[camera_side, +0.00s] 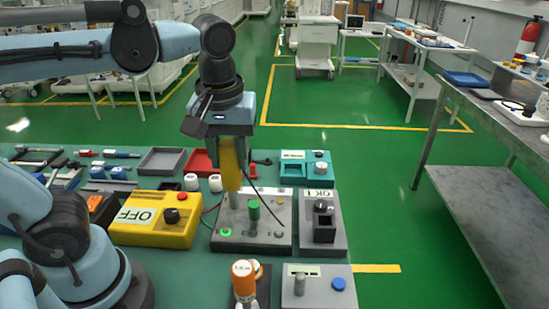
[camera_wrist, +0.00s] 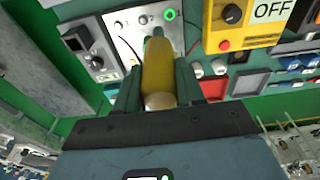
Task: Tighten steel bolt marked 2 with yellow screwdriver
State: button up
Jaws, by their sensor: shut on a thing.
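The yellow screwdriver (camera_side: 232,168) stands upright in my gripper (camera_side: 234,150), with its handle between the fingers. In the wrist view its yellow handle (camera_wrist: 158,62) lies between the two dark green fingers of my gripper (camera_wrist: 157,78). Its lower end is over the left part of a grey panel (camera_side: 270,242), which also shows in the wrist view (camera_wrist: 125,24). The handle hides the tip in the wrist view, so contact with a bolt cannot be told.
A green knob (camera_side: 254,210) stands close right of the screwdriver. A yellow OFF box (camera_side: 150,232) is to the left, and a grey box with a dark slot (camera_side: 324,231) to the right. An orange-and-white bottle (camera_side: 243,278) stands in front. A thin black cable crosses the panel.

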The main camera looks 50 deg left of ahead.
jog(key=shift+w+d+r, duration=0.25)
jog(key=shift+w+d, duration=0.8)
jog(key=shift+d, duration=0.05)
jog(key=shift+f, duration=0.1)
notch_tip(320, 180, down, 6)
jog(key=shift+f, duration=0.55)
dwell(2.0)
jog(key=shift+r, duration=0.1)
notch_tip(320, 180, up, 6)
dwell(0.7)
